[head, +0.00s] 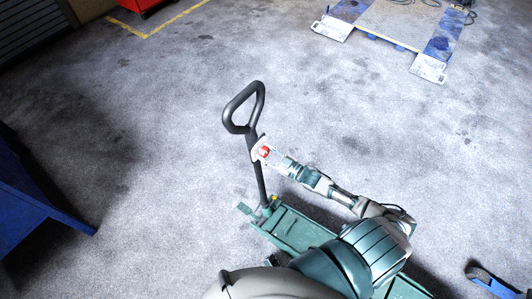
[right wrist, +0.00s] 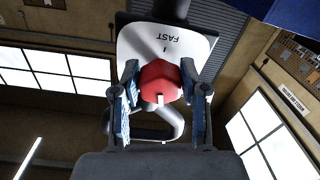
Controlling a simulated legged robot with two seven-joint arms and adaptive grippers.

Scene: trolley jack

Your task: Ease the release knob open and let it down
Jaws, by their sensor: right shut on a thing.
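The green trolley jack (head: 297,228) stands on the floor with its black handle (head: 244,103) upright, ending in a loop. The red release knob (head: 265,152) sits on the handle shaft below the loop. In the right wrist view the knob (right wrist: 159,78) lies in front of a white plate (right wrist: 138,42) marked "FAST" with a short line. A small white mark shows on the knob's lower edge. My right gripper (head: 268,154) is shut on the knob, one finger on each side in the right wrist view (right wrist: 160,84). My left gripper is not in view.
A blue lift platform (head: 398,22) lies at the back right. A blue bench (head: 35,205) stands at the left edge, and a red cabinet (head: 140,5) at the top left. A blue item (head: 492,281) is at bottom right. The floor around the handle is clear.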

